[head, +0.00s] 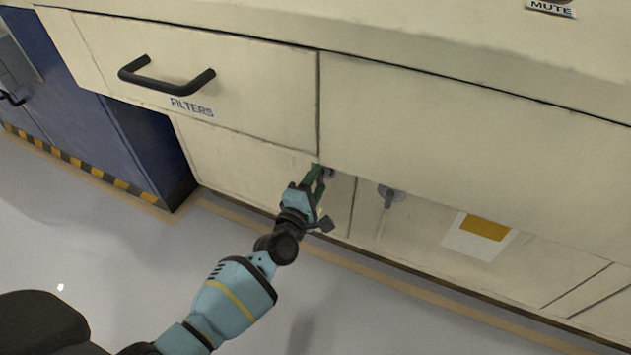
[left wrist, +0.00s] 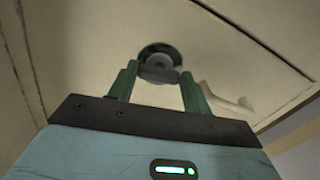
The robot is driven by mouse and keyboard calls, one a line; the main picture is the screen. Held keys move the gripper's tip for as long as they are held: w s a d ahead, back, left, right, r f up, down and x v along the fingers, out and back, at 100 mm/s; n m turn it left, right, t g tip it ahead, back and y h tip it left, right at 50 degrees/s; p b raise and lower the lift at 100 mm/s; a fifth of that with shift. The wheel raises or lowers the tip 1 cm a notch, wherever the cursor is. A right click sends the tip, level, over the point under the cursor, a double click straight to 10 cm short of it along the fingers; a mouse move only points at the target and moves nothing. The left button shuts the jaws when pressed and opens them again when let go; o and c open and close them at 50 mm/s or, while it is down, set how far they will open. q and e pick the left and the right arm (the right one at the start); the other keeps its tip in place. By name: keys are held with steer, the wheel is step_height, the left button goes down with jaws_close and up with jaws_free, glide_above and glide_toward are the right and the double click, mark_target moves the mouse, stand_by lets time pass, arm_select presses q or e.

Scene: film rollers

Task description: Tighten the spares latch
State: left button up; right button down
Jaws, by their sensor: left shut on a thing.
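A small grey latch (head: 330,173) sits on the lower cream panel, under the right end of the drawer. In the left wrist view the latch (left wrist: 158,60) shows as a round dark-rimmed knob with a grey cross bar. My left gripper (head: 318,180) is at this latch with its green fingers on both sides of the bar. In the left wrist view the left gripper (left wrist: 160,84) is shut on it. The gripper partly hides the latch in the head view. No spares label is readable. My right gripper is not in view.
A second grey latch (head: 390,195) is to the right. A drawer marked FILTERS (head: 215,95) with a black handle (head: 165,83) is above left. A white and yellow notice (head: 480,236) is on the lower right panel. A blue cabinet (head: 75,90) stands left. The visible floor is clear.

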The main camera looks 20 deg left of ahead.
arm_select(q)
steer(key=shift+m, duration=0.6)
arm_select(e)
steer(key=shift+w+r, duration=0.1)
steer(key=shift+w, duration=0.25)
arm_select(q)
steer(key=o, duration=0.9)
steer(key=shift+o, duration=0.4)
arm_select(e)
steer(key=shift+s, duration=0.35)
arm_select(q)
steer(key=shift+s, duration=0.1)
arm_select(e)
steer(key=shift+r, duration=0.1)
